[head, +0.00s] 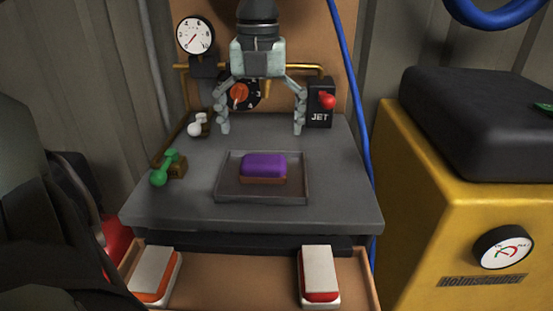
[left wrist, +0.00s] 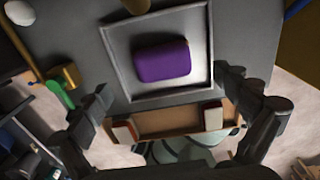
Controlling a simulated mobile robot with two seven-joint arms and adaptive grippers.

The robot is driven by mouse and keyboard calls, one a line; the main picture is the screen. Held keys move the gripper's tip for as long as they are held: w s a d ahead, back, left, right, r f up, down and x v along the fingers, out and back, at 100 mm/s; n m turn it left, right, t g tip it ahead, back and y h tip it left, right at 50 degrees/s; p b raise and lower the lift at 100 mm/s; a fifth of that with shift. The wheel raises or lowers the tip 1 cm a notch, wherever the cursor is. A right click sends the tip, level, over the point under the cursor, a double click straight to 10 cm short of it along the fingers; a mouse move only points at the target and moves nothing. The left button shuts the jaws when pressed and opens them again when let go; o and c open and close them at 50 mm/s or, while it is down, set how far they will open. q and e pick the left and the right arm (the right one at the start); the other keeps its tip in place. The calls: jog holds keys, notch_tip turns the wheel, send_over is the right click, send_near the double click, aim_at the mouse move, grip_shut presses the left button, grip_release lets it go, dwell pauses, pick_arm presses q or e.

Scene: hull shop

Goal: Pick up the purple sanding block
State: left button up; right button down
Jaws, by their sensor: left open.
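The purple sanding block (head: 264,166) has a purple top over a brown base. It lies in a shallow grey tray (head: 230,190) on the dark grey worktop. In the left wrist view the block (left wrist: 162,61) sits inside the tray (left wrist: 207,45), beyond the fingers. My left gripper (head: 261,128) is open and empty, fingers pointing down, above the worktop and behind the block in the head view. Its spread fingers also show in the left wrist view (left wrist: 165,100). It is apart from the block. My right gripper is not in view.
A green-handled valve (head: 163,170) and a white-knobbed one (head: 197,127) stand at the worktop's left. A JET switch box (head: 319,108) and gauge (head: 195,36) are behind. A lower shelf holds two white-topped blocks (head: 318,270). A yellow machine (head: 430,200) stands right.

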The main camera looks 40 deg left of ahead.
aim_at(263, 159)
pick_arm(q)
jog(key=f, duration=0.6)
jog(key=shift+s+d+f+p, duration=0.25)
jog(key=shift+d+f+p, duration=0.1)
jog(key=shift+f+p, duration=0.05)
jog(key=c, duration=1.3)
jog(key=shift+c, duration=0.2)
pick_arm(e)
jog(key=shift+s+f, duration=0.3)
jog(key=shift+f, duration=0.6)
pick_arm(q)
jog(key=shift+r, duration=0.15)
